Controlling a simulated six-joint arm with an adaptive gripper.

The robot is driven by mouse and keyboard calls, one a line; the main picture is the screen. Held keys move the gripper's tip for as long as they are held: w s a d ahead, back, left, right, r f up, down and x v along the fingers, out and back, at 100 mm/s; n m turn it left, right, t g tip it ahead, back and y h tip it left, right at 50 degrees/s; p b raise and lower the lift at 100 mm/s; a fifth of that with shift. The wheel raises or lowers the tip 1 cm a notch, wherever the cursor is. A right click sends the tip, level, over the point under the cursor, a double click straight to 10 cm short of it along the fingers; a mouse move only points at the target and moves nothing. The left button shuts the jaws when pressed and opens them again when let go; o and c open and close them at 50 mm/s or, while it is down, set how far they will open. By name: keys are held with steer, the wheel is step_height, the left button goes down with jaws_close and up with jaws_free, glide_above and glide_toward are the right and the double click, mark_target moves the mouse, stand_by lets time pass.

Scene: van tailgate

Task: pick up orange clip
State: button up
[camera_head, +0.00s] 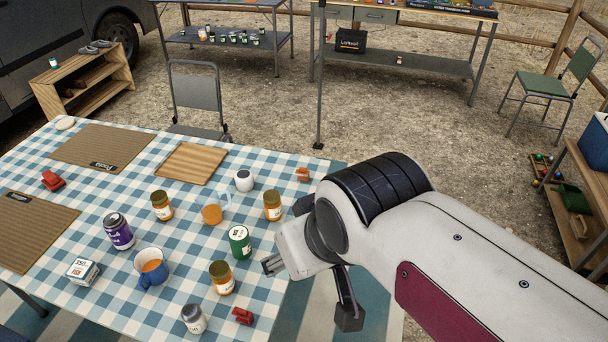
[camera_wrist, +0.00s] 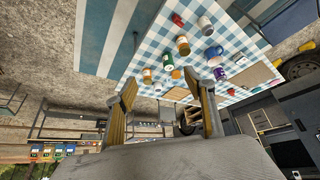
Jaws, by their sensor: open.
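A small orange clip (camera_head: 303,174) lies on the checked tablecloth near the table's far right edge in the head view. It is apart from the white jar (camera_head: 243,180) and the orange pill bottle (camera_head: 272,206) close by. In the wrist view I cannot make the clip out for sure. My gripper (camera_head: 308,292) is open and empty over the table's right edge, nearer than the clip. Its two spread fingers also show in the wrist view (camera_wrist: 160,80), pointing across the table, with nothing between them held.
A green can (camera_head: 240,242), more pill bottles (camera_head: 222,278), a blue mug (camera_head: 151,268) and a purple can (camera_head: 118,231) stand on the table. Red clips lie at front (camera_head: 243,316) and far left (camera_head: 52,180). A wooden board (camera_head: 191,164) lies behind; a chair (camera_head: 195,92) stands beyond.

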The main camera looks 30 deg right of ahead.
steer(key=w+d+f+m+t+h, duration=0.15)
steer(key=w+d, duration=0.25)
steer(key=w, duration=0.6)
steer(key=w+d+f+m+t, duration=0.15)
steer(key=w+d, duration=0.25)
steer(key=w, duration=0.7)
steer(key=w+d+f, duration=0.2)
steer(key=w+d, duration=0.1)
steer(key=w, duration=0.7)
steer(key=w+d+f+m+t+h, duration=0.1)
steer(key=w+d+f, duration=0.55)
steer(key=f, duration=0.25)
steer(key=w+d+f+m+t+h, duration=0.1)
steer(key=w+d+f+m, duration=0.1)
steer(key=w+d+f, duration=0.65)
steer(key=t, duration=0.1)
glide_toward(304, 171)
steer(key=shift+w+d+f+m, duration=0.1)
steer(key=shift+w+f+m, duration=0.05)
steer(key=shift+w+f, duration=0.4)
steer(key=shift+w+d+f+m, duration=0.15)
steer(key=shift+w+f, duration=0.15)
steer(key=shift+w, duration=0.35)
steer(key=shift+w+a, duration=0.1)
steer(key=shift+x, duration=1.25)
steer(key=shift+d+x, duration=0.2)
steer(key=shift+x, duration=2.4)
